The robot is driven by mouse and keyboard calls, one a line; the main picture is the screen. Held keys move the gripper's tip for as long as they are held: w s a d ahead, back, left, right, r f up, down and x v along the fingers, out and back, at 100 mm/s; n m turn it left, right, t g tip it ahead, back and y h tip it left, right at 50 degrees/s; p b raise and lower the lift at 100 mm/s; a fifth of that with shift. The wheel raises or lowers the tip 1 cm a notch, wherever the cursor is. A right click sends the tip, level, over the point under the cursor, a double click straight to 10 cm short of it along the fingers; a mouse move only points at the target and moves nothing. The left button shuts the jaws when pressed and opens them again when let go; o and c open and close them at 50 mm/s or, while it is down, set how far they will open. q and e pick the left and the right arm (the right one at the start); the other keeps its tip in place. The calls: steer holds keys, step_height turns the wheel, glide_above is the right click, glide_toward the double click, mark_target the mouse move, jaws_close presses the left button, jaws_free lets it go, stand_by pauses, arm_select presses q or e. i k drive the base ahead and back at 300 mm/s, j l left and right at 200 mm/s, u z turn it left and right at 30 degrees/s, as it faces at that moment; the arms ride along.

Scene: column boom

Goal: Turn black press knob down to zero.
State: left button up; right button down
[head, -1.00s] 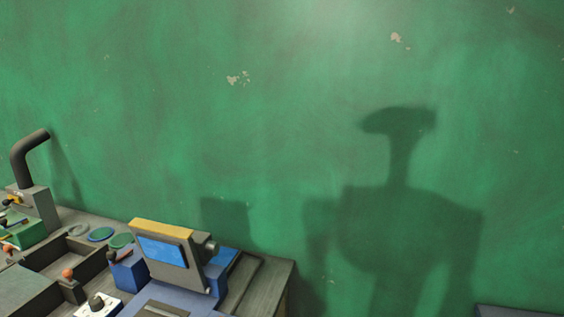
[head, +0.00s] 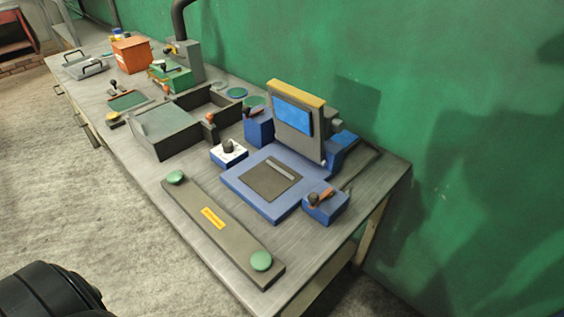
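A black knob (head: 228,145) stands on a small white-topped box (head: 238,156) with dark marks around it, in the middle of the head view. Its pointer setting is too small to read. The box sits on the bench beside a blue press-like machine (head: 240,185) with a flat dark plate and an upright grey panel with a blue screen (head: 292,116) and yellow top. Neither gripper is in view, so nothing is seen touching the knob.
A long bar with two green buttons (head: 216,226) lies along the front of the grey bench (head: 135,165). A blue box with an orange-tipped lever (head: 325,206) is to the right. An open dark tray (head: 170,133) stands left. The floor in front is clear.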

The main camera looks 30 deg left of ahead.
mark_target(228, 146)
steer(key=u, duration=1.25)
